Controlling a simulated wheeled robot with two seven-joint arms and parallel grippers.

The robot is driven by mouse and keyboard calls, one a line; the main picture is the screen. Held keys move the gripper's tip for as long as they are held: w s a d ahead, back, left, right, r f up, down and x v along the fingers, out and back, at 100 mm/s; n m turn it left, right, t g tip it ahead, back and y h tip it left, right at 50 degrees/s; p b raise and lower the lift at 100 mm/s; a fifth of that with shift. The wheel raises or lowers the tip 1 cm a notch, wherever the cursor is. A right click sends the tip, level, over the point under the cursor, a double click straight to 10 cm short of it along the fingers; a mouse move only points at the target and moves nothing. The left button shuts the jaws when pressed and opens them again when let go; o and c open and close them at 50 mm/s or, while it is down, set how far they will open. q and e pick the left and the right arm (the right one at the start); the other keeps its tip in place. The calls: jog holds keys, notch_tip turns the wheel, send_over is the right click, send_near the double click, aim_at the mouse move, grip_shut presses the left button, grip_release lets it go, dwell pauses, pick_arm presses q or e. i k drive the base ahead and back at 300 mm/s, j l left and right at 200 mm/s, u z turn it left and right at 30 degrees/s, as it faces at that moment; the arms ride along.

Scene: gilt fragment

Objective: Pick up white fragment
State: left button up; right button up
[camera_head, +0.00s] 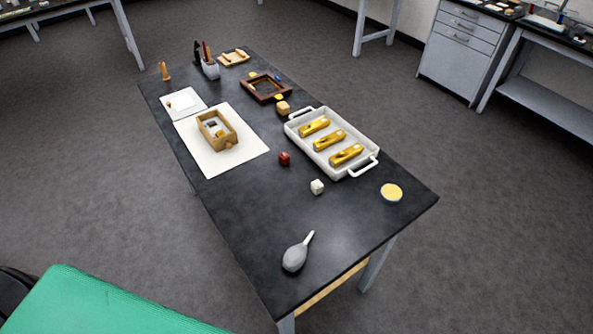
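A small white fragment (317,187), roughly cube-shaped, lies on the black table top (345,225). It sits in front of the white tray, between a dark red block (284,158) and a round yellow-topped dish (391,192). Nothing covers it and nothing touches it from what I can see. Neither of my grippers is in view.
A white handled tray (293,130) holds three gold pieces. A grey bulb blower (295,257) lies near the front edge. A wooden box (206,137) stands on a white sheet (248,149). A green padded surface (90,305) is at lower left. Table around the fragment is clear.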

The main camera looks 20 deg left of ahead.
aim_at(317, 187)
jog(key=k+j+z, duration=0.15)
jog(key=j+z, duration=0.2)
jog(key=k+j+z, duration=0.15)
jog(key=j+z, duration=0.15)
jog(key=k+j+z, duration=0.35)
jog(key=i+j, duration=0.1)
